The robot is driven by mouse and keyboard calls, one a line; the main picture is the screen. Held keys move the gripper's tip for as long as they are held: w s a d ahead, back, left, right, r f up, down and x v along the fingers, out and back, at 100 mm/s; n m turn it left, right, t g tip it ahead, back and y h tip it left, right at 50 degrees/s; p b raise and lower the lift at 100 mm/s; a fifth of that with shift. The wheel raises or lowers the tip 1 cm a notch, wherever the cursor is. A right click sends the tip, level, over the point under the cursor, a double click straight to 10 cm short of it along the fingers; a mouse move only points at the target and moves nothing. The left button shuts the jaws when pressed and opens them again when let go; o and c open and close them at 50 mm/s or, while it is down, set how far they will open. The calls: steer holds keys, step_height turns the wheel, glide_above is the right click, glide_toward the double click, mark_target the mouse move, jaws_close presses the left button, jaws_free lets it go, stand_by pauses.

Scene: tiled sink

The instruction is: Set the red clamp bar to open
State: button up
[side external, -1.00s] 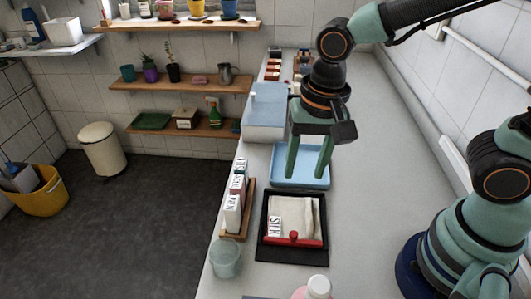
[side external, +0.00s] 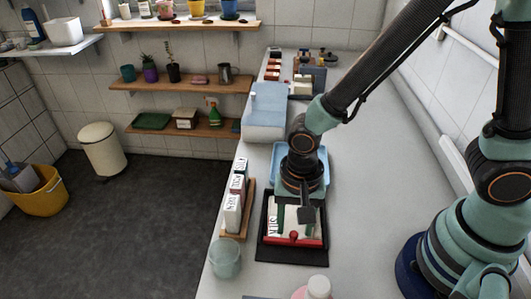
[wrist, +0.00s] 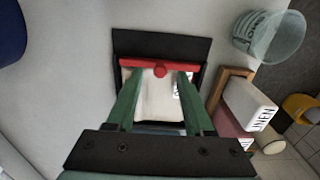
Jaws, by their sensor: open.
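The red clamp bar (side external: 294,241) lies across the near end of a black frame (side external: 292,258) holding a white cloth, with a red knob at its middle. In the wrist view the red clamp bar (wrist: 160,66) spans the frame, its round knob facing me. A label reading SILK (side external: 273,228) lies on the cloth. My gripper (side external: 294,232) is above the cloth, with its body hiding the frame's far part. In the wrist view my gripper (wrist: 158,78) is open and empty, its two green fingers spread over the cloth and pointing toward the bar. I cannot tell whether they touch anything.
A wooden rack (side external: 236,225) with labelled blocks stands left of the frame, with a translucent cup (side external: 226,259) in front of it. A blue tray (side external: 318,160) sits behind my gripper. A bottle (side external: 318,287) stands at the near edge. The counter right of the frame is clear.

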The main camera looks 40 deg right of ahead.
steer(key=shift+f, duration=0.95)
jaws_close()
stand_by(0.8)
